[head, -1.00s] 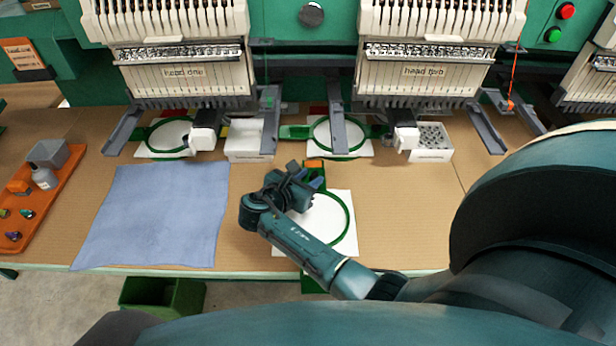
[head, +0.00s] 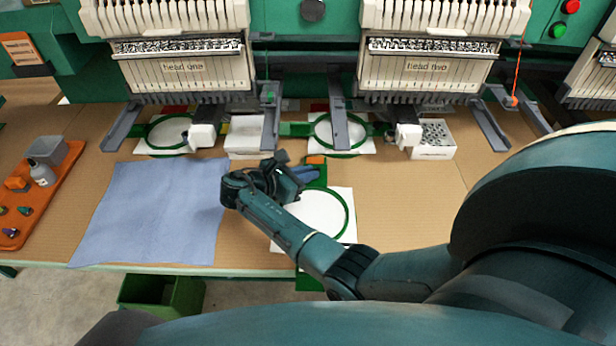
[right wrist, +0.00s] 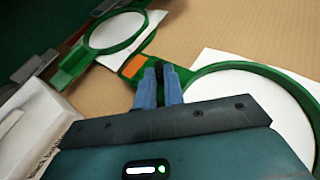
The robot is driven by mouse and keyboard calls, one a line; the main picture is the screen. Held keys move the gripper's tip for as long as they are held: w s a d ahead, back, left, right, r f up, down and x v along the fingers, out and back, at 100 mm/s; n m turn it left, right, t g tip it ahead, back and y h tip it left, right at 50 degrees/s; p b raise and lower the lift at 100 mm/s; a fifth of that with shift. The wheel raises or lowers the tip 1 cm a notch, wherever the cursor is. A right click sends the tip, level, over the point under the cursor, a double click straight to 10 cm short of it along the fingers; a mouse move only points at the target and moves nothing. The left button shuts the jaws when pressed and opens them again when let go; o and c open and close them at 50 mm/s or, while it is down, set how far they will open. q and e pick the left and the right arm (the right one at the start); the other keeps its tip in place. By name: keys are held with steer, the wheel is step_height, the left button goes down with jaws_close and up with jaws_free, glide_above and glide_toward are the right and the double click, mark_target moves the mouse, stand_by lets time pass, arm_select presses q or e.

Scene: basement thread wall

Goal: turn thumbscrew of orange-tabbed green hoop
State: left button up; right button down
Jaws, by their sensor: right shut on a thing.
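The orange-tabbed green hoop (head: 347,222) lies on a white sheet near the table's front edge, right of the blue cloth. Its orange tab (head: 316,160) shows at its far end. In the right wrist view, the hoop's ring (right wrist: 262,68) is at the right and the tab (right wrist: 133,66) is just beyond the fingers. My right gripper (head: 306,173) is at the bracket end of this hoop. Its blue fingers (right wrist: 159,78) are shut on a small dark piece, apparently the thumbscrew (right wrist: 159,71), which they mostly hide. My left gripper is not in view.
Two other green hoops (head: 167,133) (head: 338,133) lie under the machine heads. A blue cloth (head: 150,213) covers the table to the left. An orange tray (head: 58,200) is at far left. Grey arms and white boxes (head: 433,139) stand behind; the table right of the hoop is clear.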

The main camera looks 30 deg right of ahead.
steer(key=shift+w+m+g, duration=0.1)
steer(key=shift+m+g, duration=0.5)
steer(key=shift+g, duration=0.2)
steer(key=c, duration=1.5)
jaws_free()
steer(key=b+v, duration=0.2)
steer(key=v, duration=1.1)
steer(key=shift+a, duration=0.1)
